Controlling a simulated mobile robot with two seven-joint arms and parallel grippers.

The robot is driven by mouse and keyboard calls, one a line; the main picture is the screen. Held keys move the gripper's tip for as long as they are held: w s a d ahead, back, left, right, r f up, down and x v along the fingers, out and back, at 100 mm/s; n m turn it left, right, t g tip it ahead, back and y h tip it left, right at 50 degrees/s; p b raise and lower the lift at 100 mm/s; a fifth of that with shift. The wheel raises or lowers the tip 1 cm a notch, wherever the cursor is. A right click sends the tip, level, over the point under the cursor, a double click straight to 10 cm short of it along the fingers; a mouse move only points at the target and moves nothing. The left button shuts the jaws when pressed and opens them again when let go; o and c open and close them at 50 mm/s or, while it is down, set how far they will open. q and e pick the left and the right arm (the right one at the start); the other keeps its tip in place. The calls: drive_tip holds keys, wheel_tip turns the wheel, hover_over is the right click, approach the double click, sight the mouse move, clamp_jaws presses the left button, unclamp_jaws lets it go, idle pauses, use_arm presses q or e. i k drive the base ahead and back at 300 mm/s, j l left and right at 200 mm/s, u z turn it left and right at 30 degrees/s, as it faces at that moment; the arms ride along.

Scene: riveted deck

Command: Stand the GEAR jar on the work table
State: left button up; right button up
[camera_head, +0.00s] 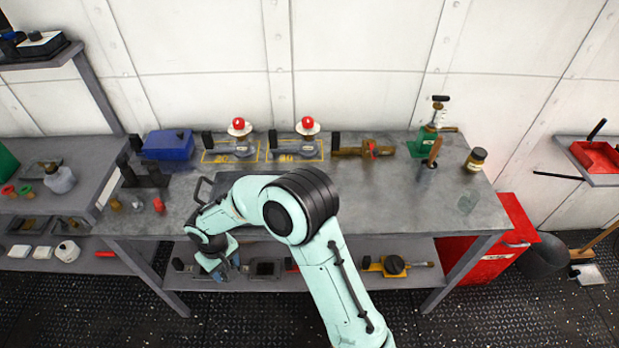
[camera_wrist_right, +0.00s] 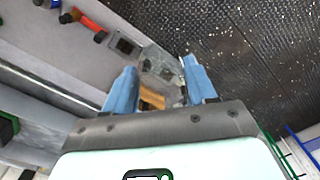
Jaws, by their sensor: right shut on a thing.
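My right gripper (camera_head: 220,272) hangs at the front left of the work table (camera_head: 440,200), below its top and by the lower shelf. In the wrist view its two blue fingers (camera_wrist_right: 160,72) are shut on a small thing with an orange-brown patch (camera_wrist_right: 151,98). It may be the GEAR jar, but no lettering can be read, and the head view hides most of it. A small jar with a dark lid and yellowish label (camera_head: 474,161) stands upright on the table's right end; its label is too small to read. My left gripper is out of view.
A blue box (camera_head: 168,145), two red-topped fittings (camera_head: 239,127), a brass valve (camera_head: 368,149) and a green-based tool (camera_head: 430,143) line the table's back. The lower shelf (camera_head: 340,278) holds a yellow tool (camera_head: 394,266). The tabletop's front right is mostly clear.

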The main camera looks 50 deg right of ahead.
sight(427, 208)
drive_tip(key=k+l+z, duration=0.4)
drive_tip(key=l, duration=0.3)
drive_tip(key=k+l+z, duration=0.2)
drive_tip(key=l, duration=0.15)
drive_tip(key=k+l+z, duration=0.2)
drive_tip(key=l, duration=0.2)
drive_tip(key=i, duration=0.05)
